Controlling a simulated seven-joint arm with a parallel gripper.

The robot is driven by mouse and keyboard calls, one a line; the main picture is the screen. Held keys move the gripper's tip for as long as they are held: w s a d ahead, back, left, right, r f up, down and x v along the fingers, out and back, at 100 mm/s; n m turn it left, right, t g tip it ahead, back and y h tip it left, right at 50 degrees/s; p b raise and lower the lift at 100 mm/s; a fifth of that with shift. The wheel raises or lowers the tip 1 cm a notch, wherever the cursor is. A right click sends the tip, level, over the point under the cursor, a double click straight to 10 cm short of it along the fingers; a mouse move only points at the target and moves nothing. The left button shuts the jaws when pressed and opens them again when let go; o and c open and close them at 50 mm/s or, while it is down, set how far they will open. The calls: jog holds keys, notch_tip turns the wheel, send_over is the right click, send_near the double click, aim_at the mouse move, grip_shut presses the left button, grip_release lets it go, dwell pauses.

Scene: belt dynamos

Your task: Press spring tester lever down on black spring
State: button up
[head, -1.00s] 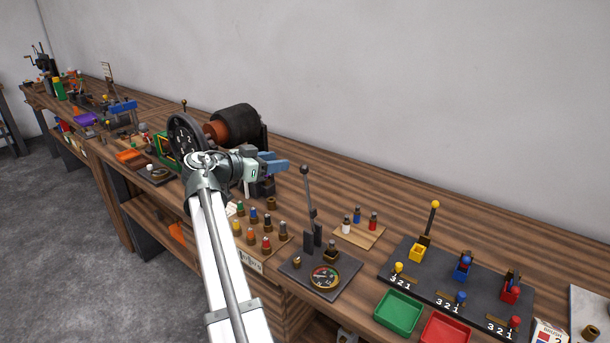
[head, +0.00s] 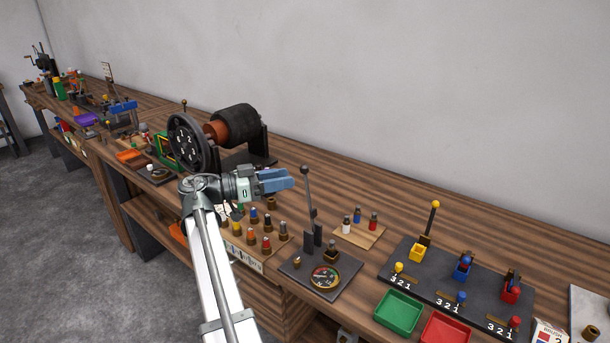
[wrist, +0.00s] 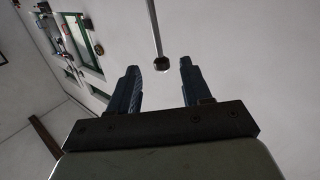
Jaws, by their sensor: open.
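The spring tester has a dark base (head: 345,268) with a round dial gauge (head: 325,277). Its lever (head: 309,200) stands upright between two dark posts, with a dark knob on top. In the wrist view, a rod with a dark knob (wrist: 161,65), seemingly the lever, shows between and beyond the open fingertips, not gripped.
A block of coloured pegs (head: 252,236) lies below my gripper. A wooden plate with several pegs (head: 360,236) is right of the tester. Further right are a slotted dark board (head: 440,290), a green tray (head: 398,312) and a red tray (head: 446,330). The dynamo (head: 236,125) stands behind.

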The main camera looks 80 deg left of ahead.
aim_at(305, 174)
jog(key=shift+w+a, duration=0.2)
jog(key=shift+w, duration=0.9)
jog(key=shift+w+a, duration=0.25)
jog(key=shift+w, duration=0.8)
jog(key=shift+w+a, duration=0.2)
jog(key=shift+w, duration=0.9)
jog(key=shift+c, duration=0.4)
grip_shut()
